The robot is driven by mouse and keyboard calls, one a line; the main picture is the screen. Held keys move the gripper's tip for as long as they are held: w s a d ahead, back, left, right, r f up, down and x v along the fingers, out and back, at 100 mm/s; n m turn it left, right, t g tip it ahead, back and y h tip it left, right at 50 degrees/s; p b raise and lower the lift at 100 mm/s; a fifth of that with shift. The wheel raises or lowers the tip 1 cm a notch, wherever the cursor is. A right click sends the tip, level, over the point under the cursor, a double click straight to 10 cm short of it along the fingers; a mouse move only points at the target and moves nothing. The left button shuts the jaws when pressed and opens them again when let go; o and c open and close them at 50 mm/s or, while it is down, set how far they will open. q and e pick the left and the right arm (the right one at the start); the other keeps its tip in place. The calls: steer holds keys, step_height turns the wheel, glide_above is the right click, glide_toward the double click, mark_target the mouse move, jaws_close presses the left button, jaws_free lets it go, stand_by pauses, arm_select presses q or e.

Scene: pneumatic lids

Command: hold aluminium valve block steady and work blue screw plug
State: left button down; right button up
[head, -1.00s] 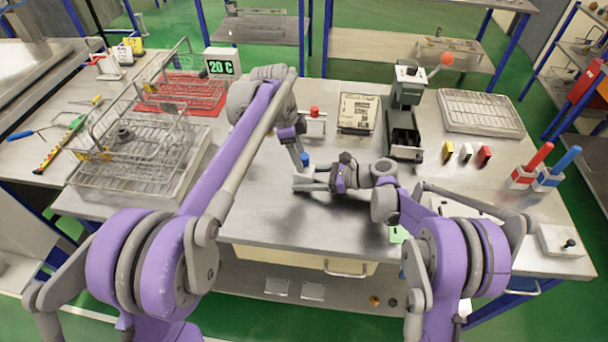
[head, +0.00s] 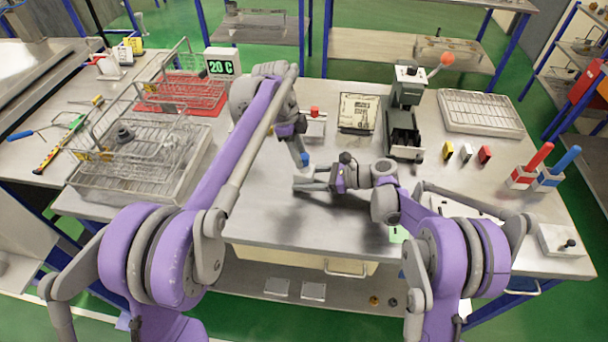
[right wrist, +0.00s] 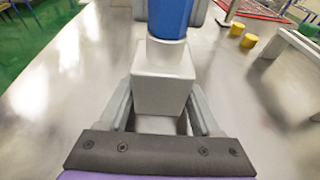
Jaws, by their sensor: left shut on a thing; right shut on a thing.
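The aluminium valve block (right wrist: 162,88) is a pale grey cube between the two fingers of my right gripper (right wrist: 163,112), which is shut on it. The blue screw plug (right wrist: 170,18) stands upright on top of the block; a pale collar shows beneath it. In the head view the plug (head: 305,159) is a small blue spot at the tip of my left gripper (head: 304,157). My left gripper comes down from above and is shut on the plug. The block is mostly hidden by my right gripper in the head view. The plug's thread is not visible.
Wire baskets (head: 135,160) stand at the left, and a temperature display (head: 221,63) stands behind. Red and blue-handled tools (head: 540,155) stand at the right. The front tabletop is clear.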

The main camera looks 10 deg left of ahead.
arm_select(q)
steer(key=n, duration=0.3)
steer(key=n+t, duration=0.1)
steer(key=shift+s+d+n, duration=0.1)
steer(key=shift+s+n, duration=0.2)
steer(key=shift+n, duration=0.1)
steer(key=n, duration=0.3)
steer(key=shift+s+t, duration=0.1)
steer(key=shift+t, duration=0.3)
steer(key=shift+y, duration=0.3)
steer(key=n, duration=0.4)
steer(key=shift+s+d+n+t+y, duration=0.15)
steer(key=shift+d+n+t+y, duration=0.15)
steer(key=shift+n+t, duration=0.1)
steer(key=n, duration=0.3)
steer(key=shift+d+y, duration=0.1)
steer(key=shift+y, duration=0.3)
steer(key=shift+n, duration=0.3)
